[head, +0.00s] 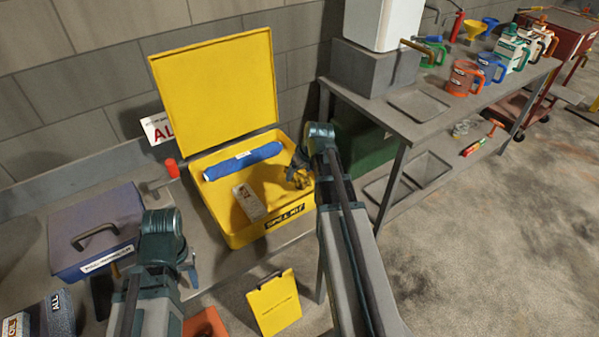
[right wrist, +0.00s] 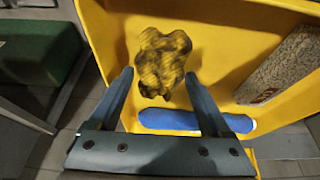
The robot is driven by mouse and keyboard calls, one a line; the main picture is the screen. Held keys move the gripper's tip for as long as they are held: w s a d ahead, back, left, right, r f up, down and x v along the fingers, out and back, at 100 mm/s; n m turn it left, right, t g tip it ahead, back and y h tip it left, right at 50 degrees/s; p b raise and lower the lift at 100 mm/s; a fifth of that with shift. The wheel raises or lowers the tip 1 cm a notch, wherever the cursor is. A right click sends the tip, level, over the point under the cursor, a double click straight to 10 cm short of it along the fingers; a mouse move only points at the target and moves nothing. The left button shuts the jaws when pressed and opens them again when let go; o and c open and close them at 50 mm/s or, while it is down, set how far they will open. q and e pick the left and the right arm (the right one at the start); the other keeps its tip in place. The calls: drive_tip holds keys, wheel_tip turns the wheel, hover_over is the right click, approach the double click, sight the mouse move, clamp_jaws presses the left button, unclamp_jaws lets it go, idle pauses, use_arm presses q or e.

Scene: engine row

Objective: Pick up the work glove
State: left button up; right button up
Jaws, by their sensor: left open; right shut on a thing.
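The work glove (head: 300,180), mottled yellow and black, is at the right side of the open yellow spill kit box (head: 232,236). In the right wrist view the glove (right wrist: 160,62) lies between the fingertips of my right gripper (right wrist: 160,76). In the head view my right gripper (head: 301,163) reaches down into the box from the right and is shut on the glove. Whether the glove touches the box floor cannot be told. My left gripper (head: 191,270) is open and empty in front of the box, low in the picture.
A blue roll (head: 242,161) and a speckled grey packet (head: 249,202) are in the box, whose raised lid (head: 215,88) stands behind. A purple case (head: 98,232) is left. A yellow clipboard (head: 273,305) is in front. A bench with jugs (head: 465,78) stands right.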

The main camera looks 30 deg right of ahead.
sight(299, 172)
wheel_tip(299, 172, up, 8)
drive_tip(key=p, duration=0.7)
drive_tip(key=shift+a+f, duration=0.1)
drive_tip(key=shift+f, duration=0.05)
idle(0.9)
